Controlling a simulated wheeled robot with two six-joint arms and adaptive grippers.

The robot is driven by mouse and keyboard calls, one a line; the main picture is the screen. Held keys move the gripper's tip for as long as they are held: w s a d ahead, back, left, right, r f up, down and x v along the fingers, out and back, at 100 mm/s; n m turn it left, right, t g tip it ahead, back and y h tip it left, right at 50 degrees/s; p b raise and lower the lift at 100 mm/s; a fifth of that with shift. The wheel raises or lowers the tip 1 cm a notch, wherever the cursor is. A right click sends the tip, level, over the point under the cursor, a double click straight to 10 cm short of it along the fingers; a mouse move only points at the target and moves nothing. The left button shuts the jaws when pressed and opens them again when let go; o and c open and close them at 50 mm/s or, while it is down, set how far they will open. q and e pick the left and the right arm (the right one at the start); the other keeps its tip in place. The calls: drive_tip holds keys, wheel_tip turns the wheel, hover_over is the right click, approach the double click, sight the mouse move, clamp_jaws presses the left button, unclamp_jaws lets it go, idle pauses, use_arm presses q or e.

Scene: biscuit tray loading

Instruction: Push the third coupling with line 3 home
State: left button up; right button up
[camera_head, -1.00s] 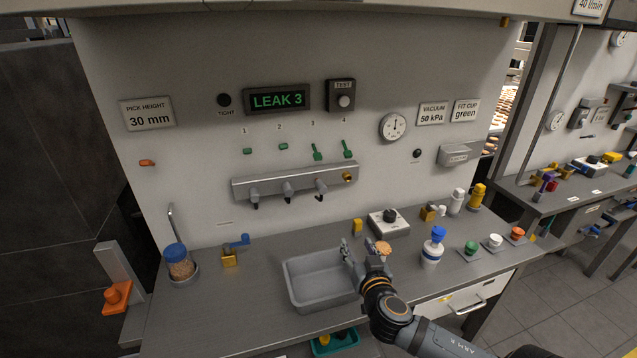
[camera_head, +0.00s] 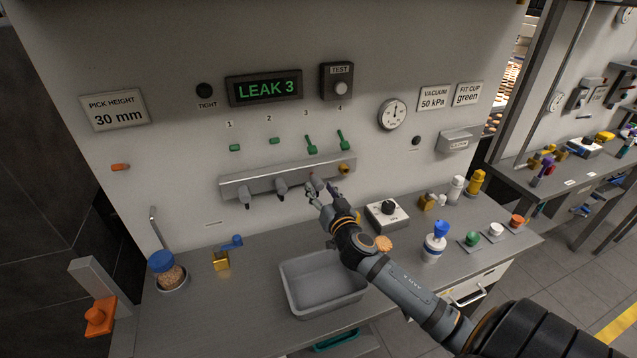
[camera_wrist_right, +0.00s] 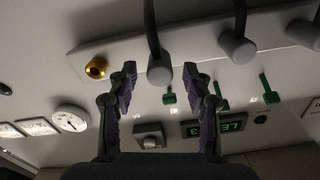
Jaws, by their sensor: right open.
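The third coupling (camera_wrist_right: 160,71) is a grey cap with a dark line, line 3 (camera_wrist_right: 150,25), running from it. It sits at the pale manifold bar (camera_head: 235,186) on the wall; whether it is fully seated I cannot tell. In the head view the coupling (camera_head: 314,181) is partly hidden by my right gripper (camera_head: 322,193). That gripper is open, just below the bar. In the right wrist view the fingers (camera_wrist_right: 159,76) stand on either side of the coupling, with gaps showing. The display (camera_head: 264,90) reads LEAK 3. My left gripper is out of view.
The second coupling (camera_wrist_right: 237,48) is beside the third, and a bare brass port (camera_wrist_right: 96,68) is on its other side. Green levers (camera_head: 311,145) are above the bar. A grey sink (camera_head: 290,299), a biscuit (camera_head: 383,243) and a dial box (camera_head: 387,215) are below.

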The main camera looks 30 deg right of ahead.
drive_tip(key=shift+p+x, duration=0.3)
drive_tip(key=shift+x, duration=0.7)
drive_tip(key=shift+c, duration=0.4)
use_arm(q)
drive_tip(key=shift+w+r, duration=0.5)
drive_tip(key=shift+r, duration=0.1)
use_arm(e)
clamp_jaws()
